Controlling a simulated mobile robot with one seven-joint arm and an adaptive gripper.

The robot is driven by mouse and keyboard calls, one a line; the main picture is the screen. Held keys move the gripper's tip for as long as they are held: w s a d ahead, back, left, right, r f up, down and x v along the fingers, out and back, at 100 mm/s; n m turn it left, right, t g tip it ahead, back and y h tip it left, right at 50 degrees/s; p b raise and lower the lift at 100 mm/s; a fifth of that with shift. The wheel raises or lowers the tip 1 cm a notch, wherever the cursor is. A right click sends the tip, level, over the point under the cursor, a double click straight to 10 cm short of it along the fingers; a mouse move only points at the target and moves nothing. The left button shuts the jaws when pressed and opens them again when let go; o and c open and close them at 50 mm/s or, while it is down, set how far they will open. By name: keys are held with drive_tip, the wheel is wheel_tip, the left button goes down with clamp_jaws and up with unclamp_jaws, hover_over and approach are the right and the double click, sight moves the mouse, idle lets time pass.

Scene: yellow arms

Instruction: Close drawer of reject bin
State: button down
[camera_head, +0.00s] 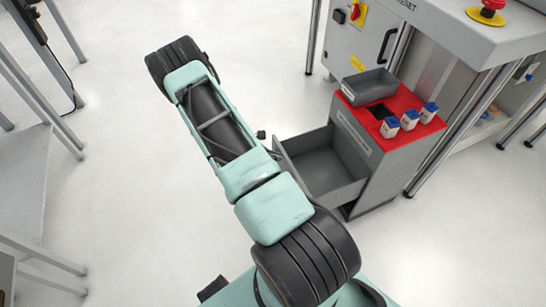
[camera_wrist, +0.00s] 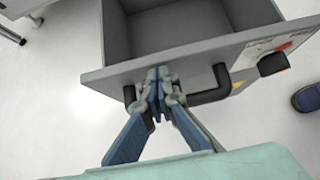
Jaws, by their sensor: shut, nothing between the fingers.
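The reject bin (camera_head: 385,150) is a grey cabinet with a red top, standing to the right of my arm. Its grey drawer (camera_head: 352,184) is pulled out toward my arm, and the visible part of its inside is empty. In the wrist view the drawer's front panel (camera_wrist: 112,72) carries a black handle (camera_wrist: 212,92). My gripper (camera_wrist: 158,76) is shut and empty, with its blue-grey fingers at the front panel, in front of the handle's left part. I cannot tell whether they touch it. My arm hides the gripper in the head view.
A grey tray (camera_head: 369,88) and several small white-and-blue containers (camera_head: 410,119) sit on the bin's red top. A machine cabinet (camera_head: 366,38) with a red stop button stands behind. The floor at lower right is clear.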

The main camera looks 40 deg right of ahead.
drive_tip(key=s+d+b, duration=0.1)
drive_tip(key=s+d, duration=0.2)
drive_tip(key=d, duration=0.9)
drive_tip(key=s+d+b, duration=0.2)
drive_tip(key=s+d, duration=0.1)
drive_tip(key=d, duration=0.9)
drive_tip(key=shift+d+r, duration=0.15)
drive_tip(key=shift+d, duration=0.05)
drive_tip(key=shift+d, duration=0.1)
drive_tip(key=w+a+r+p, duration=0.3)
drive_tip(key=a+r, duration=0.3)
drive_tip(key=a, duration=0.5)
drive_tip(key=shift+a+r, duration=0.3)
drive_tip(key=shift+r, duration=0.1)
